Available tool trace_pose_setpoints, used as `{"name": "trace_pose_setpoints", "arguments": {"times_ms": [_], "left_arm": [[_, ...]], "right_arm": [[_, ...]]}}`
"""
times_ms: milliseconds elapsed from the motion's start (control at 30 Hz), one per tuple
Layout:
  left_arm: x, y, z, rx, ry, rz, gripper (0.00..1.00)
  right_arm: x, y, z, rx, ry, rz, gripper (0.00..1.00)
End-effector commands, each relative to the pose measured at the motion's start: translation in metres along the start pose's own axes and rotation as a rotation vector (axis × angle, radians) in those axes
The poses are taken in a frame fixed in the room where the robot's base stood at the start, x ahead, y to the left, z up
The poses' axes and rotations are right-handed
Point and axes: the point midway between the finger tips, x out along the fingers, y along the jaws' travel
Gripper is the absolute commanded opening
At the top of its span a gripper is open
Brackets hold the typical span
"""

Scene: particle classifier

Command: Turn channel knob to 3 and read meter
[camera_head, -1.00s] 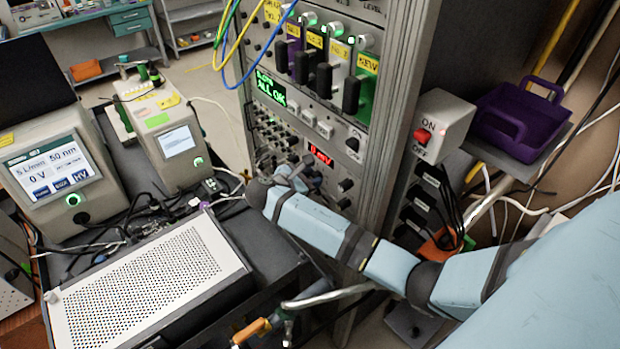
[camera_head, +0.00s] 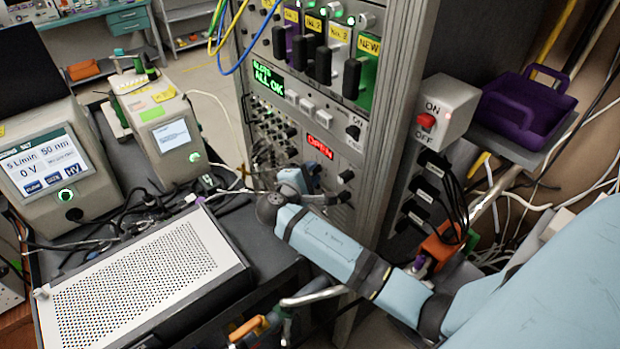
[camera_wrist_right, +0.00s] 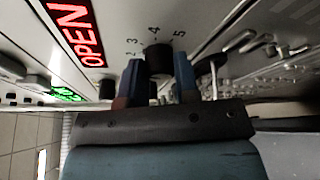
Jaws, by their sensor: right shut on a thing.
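The black channel knob (camera_wrist_right: 158,54) shows in the right wrist view, with the numbers 2, 3, 4 and 5 printed around it. My right gripper (camera_wrist_right: 160,68) has one blue finger on each side of the knob and is shut on it. I cannot tell which number the knob points to. The red meter display (camera_head: 320,147) reads OPEN in the head view, and it also shows in the right wrist view (camera_wrist_right: 75,30). In the head view my right gripper (camera_head: 312,178) is at the rack's lower panel, below the display, and its fingertips are hard to make out. My left gripper is not in view.
A box with a red ON/OFF switch (camera_head: 426,121) is on the rack's right side, above plugged cables. A perforated metal case (camera_head: 150,285) and two screened instruments stand at the left. A purple basket (camera_head: 525,105) sits at the right.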

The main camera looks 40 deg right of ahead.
Motion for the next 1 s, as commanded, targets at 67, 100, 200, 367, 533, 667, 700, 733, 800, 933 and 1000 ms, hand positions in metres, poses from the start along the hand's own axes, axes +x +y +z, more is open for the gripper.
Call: {"name": "trace_pose_setpoints", "arguments": {"times_ms": [67,100,200,367,533,667,700,733,800,933,1000], "left_arm": [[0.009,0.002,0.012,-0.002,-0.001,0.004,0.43],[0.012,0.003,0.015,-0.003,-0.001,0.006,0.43],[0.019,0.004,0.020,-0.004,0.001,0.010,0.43],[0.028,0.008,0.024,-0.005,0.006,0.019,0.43],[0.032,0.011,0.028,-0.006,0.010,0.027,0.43],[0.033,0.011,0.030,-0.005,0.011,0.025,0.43],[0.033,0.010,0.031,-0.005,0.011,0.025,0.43],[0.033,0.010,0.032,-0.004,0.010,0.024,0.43],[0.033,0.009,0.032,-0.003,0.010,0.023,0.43],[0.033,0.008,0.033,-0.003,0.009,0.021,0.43],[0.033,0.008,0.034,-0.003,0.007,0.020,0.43]], "right_arm": [[0.001,-0.006,-0.002,0.060,0.000,0.024,0.06],[0.001,-0.006,-0.003,0.089,0.000,0.036,0.06],[0.001,-0.007,-0.002,0.155,-0.002,0.063,0.06],[0.001,-0.006,-0.002,0.237,-0.003,0.097,0.06],[0.000,-0.005,-0.001,0.292,-0.003,0.121,0.06],[0.000,-0.004,-0.001,0.316,-0.003,0.130,0.06],[0.000,-0.004,-0.001,0.320,-0.003,0.132,0.06],[0.000,-0.003,-0.001,0.322,-0.003,0.133,0.06],[0.000,-0.003,-0.001,0.325,-0.003,0.135,0.06],[0.000,-0.003,-0.001,0.327,-0.003,0.135,0.06],[0.000,-0.003,-0.001,0.327,-0.003,0.135,0.06]]}}
